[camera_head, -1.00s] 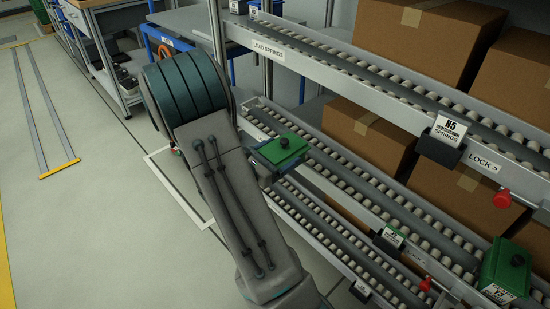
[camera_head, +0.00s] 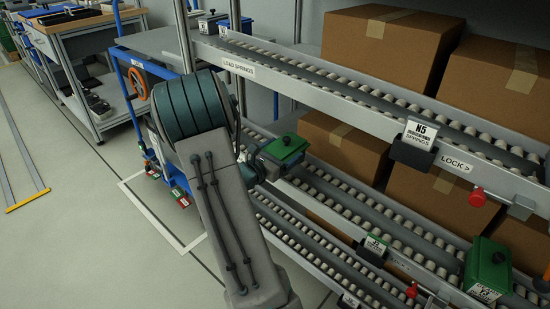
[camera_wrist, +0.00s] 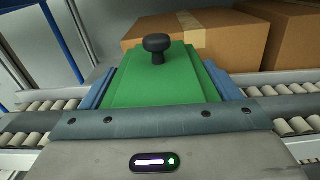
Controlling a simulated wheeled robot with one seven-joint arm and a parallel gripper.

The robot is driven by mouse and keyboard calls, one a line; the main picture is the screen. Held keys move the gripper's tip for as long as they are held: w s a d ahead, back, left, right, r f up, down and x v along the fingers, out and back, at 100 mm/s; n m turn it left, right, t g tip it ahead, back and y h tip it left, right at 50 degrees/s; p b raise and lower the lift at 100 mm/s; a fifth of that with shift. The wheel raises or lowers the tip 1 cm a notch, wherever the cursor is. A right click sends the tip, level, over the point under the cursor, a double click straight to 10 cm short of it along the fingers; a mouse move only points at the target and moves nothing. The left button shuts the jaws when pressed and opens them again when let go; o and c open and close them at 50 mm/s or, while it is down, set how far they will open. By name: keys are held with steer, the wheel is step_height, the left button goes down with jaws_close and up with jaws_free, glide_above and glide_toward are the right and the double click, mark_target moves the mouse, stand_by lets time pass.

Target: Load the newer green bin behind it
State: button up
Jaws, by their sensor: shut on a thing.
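A green bin (camera_head: 284,150) with a dark knob on its lid is in my gripper (camera_head: 262,160), which is largely hidden behind my own arm in the head view. In the wrist view the green bin (camera_wrist: 160,82) fills the middle, with blue jaw parts along both its sides. It is held at the middle roller lane (camera_head: 345,205); I cannot tell whether it touches the rollers. Another green bin (camera_head: 490,262) with a white label and a dark knob stands at the right, lower end of that lane.
An upper roller lane (camera_head: 330,85) marked "LOAD SPRINGS" runs above, with an N5 tag (camera_head: 420,133) and a red knob (camera_head: 477,197). Cardboard boxes (camera_head: 385,45) stand behind. A blue-framed cart (camera_head: 150,110) and a workbench (camera_head: 80,50) are at left. The lane between the bins looks clear.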

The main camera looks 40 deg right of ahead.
mark_target(291, 143)
steer(key=d, duration=0.4)
steer(key=shift+w, duration=0.1)
steer(key=shift+f+b, duration=0.55)
steer(key=shift+b, duration=0.1)
steer(key=shift+w+f+b, duration=0.15)
steer(key=shift+f+b, duration=0.4)
steer(key=shift+f, duration=0.25)
steer(key=shift+f, duration=0.4)
steer(key=shift+a+f+b, duration=0.15)
steer(key=shift+f+b, duration=0.25)
steer(key=shift+b, duration=0.05)
steer(key=o, duration=1.3)
steer(key=shift+o, duration=0.5)
steer(key=shift+a+f, duration=0.1)
steer(key=shift+f, duration=0.05)
steer(key=s+a+r+p, duration=0.1)
steer(key=a+p, duration=0.2)
steer(key=a, duration=1)
steer(key=shift+s+a+p, duration=0.2)
steer(key=shift+p, duration=0.2)
steer(key=shift+r, duration=0.1)
stand_by(0.7)
